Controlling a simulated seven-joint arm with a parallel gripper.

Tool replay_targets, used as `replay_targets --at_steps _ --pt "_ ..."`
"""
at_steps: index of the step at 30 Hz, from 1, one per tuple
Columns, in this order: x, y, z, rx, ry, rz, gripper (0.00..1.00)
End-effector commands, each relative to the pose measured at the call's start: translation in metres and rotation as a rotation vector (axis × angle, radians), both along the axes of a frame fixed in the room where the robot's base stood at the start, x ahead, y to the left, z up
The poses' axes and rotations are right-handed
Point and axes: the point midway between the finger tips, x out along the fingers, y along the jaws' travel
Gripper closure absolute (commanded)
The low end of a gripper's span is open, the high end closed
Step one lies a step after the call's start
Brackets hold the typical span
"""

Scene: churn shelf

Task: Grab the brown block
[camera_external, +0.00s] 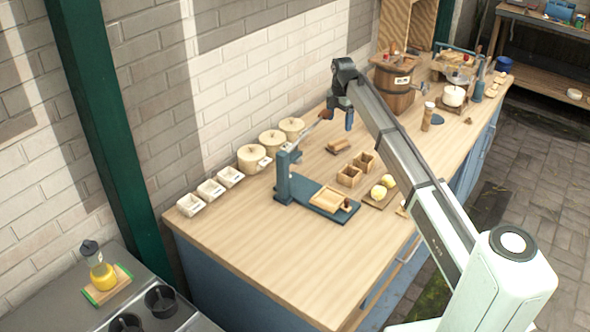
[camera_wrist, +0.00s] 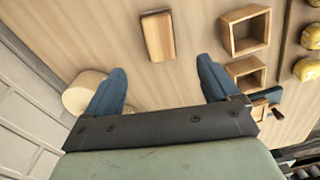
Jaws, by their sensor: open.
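The brown block (camera_external: 338,146) lies flat on the wooden worktop. In the wrist view the block (camera_wrist: 157,37) is at the top, a little left of centre, and nothing touches it. My gripper (camera_external: 338,118) is above the worktop near the block. Its two blue fingers are spread wide and empty in the wrist view (camera_wrist: 160,66). The block lies beyond the fingertips in that view, roughly in line with the gap between them.
Two open wooden boxes (camera_wrist: 245,30) stand right of the block. Yellow round pieces (camera_external: 383,186) lie on a board. Lidded round pots (camera_external: 252,158) line the wall. A blue press (camera_external: 283,178) stands nearer the front. The front worktop is clear.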

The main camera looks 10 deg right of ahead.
Motion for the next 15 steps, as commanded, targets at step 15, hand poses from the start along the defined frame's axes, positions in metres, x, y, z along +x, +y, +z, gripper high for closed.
replay_targets --at_steps 15 --pt "0.000 -0.001 -0.058 0.001 -0.002 -0.002 0.12"
